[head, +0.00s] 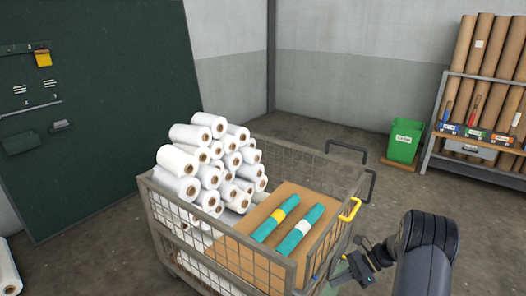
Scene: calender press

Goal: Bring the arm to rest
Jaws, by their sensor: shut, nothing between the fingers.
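My arm (425,250) comes in at the lower right, dark grey and bent. My gripper (347,276) is low beside the right side of the mesh cart (290,151). It looks small and partly hidden by the cart's edge, with nothing visible in it. The fingers are shut.
The cart holds a pile of white rolls (178,161) and two teal rolls (274,218) on brown board. A yellow handle (350,210) sticks out near my arm. A green bin (404,140) and a rack of brown tubes (484,60) stand at the back right. Floor between is clear.

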